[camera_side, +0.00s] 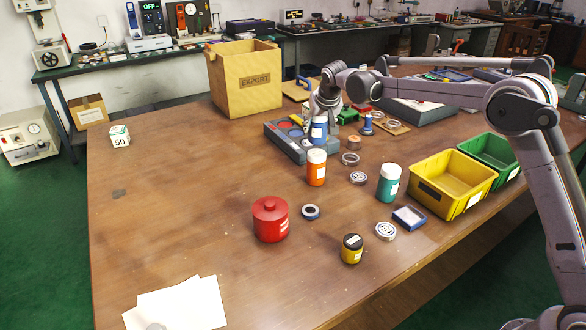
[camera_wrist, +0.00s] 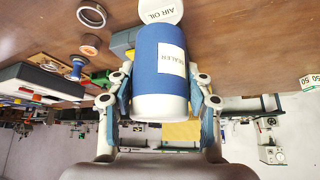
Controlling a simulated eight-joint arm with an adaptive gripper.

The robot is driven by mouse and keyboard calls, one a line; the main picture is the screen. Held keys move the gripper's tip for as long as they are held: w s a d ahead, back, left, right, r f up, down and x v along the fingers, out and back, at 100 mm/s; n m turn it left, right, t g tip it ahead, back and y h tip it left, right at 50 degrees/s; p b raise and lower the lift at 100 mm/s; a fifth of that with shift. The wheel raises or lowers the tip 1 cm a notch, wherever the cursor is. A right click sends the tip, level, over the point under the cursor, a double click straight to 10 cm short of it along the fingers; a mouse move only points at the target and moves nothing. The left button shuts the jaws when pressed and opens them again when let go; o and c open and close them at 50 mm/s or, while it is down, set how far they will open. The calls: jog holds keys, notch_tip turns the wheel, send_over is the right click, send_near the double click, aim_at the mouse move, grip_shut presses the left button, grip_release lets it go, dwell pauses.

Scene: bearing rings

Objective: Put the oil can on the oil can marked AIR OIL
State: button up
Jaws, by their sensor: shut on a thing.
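My gripper (camera_side: 324,103) is shut on a blue can (camera_side: 319,131) with a white end and a white label whose print looks like SEALER. In the wrist view the blue can (camera_wrist: 160,65) sits between the two fingers. A round white lid marked AIR OIL (camera_wrist: 160,11) shows just beyond the can's far end, partly hidden by it. In the side view an orange can with a white lid (camera_side: 316,173) stands upright on the table right below the blue can. It seems to be the AIR OIL one. I cannot tell whether the two touch.
A teal can (camera_side: 388,187), a red canister (camera_side: 270,222) and a yellow jar (camera_side: 352,250) stand nearby among several rings. A grey tray (camera_side: 288,143) lies close behind the orange can. Yellow (camera_side: 425,198) and green (camera_side: 513,173) bins stand right. The table's left side is mostly clear.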

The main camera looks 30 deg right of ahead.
aim_at(318, 137)
jog(key=shift+f, duration=1.95)
jog(key=o, duration=1.4)
jog(key=shift+f, duration=0.15)
jog(key=shift+o, duration=0.2)
